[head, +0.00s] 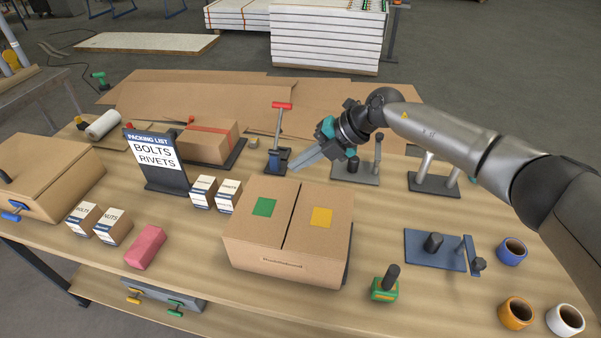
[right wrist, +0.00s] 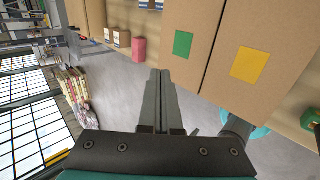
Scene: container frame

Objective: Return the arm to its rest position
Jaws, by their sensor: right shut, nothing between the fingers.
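My right arm comes in from the right in the head view. My right gripper (head: 307,161) is shut and empty. It hangs in the air above the back of a closed cardboard box (head: 262,243) with a green square (head: 264,207) and a yellow square (head: 321,217) on its top flaps. In the right wrist view the shut fingers (right wrist: 160,75) point toward the box (right wrist: 215,65), apart from it as far as I can tell. My left gripper is not in view.
A packing list sign (head: 154,155), small labelled boxes (head: 203,191), a pink block (head: 146,246) and a red-handled tool (head: 278,135) stand on the wooden table. A larger cardboard box (head: 45,170) sits at the left.

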